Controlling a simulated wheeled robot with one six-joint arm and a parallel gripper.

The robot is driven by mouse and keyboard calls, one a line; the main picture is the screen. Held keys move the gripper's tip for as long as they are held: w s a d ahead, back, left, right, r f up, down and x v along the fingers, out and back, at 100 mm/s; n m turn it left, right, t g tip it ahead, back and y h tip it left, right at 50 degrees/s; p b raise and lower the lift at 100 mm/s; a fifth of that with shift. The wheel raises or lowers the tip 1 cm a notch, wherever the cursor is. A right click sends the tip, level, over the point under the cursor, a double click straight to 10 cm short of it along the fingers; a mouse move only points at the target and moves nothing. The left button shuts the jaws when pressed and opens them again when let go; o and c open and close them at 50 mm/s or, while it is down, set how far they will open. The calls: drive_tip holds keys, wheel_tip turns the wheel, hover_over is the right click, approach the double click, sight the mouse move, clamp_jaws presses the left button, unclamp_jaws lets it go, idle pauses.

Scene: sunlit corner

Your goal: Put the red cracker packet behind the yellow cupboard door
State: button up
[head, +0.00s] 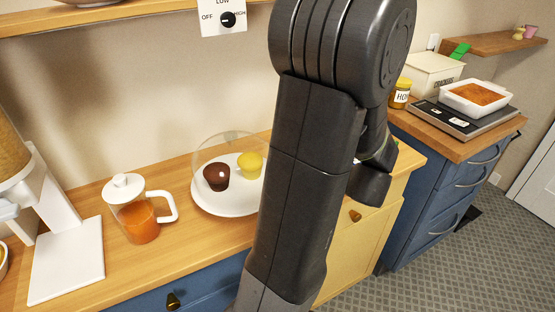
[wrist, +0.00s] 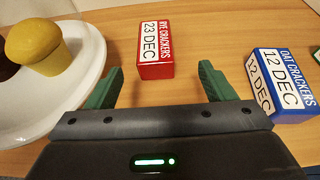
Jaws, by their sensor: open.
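The red cracker packet (wrist: 156,48), labelled RYE CRACKERS 23 DEC, is on the wooden worktop in the wrist view. My gripper (wrist: 160,78) is open and empty, its green fingers pointing toward the packet. The packet lies just beyond the fingertips, roughly centred between them. In the head view my arm hides the packet and the gripper's fingers. The yellow cupboard door (head: 347,250) with a brown knob shows below the worktop, partly behind my arm. It looks shut, as far as I can see.
A blue OAT CRACKERS packet (wrist: 278,82) lies right of my gripper. A white plate (head: 228,207) with two muffins under a clear dome is on the left. A jug of orange drink (head: 140,218) stands farther left. A cream CRACKERS box (head: 432,75) stands on the right counter.

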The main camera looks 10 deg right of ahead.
drive_tip(key=x, duration=0.9)
drive_tip(key=a+x, duration=0.1)
drive_tip(key=x, duration=0.2)
drive_tip(key=shift+s+r, duration=0.15)
drive_tip(key=shift+r, duration=0.05)
drive_tip(key=shift+w+f, duration=0.15)
drive_tip(key=shift+w, duration=0.15)
drive_tip(key=c, duration=1.2)
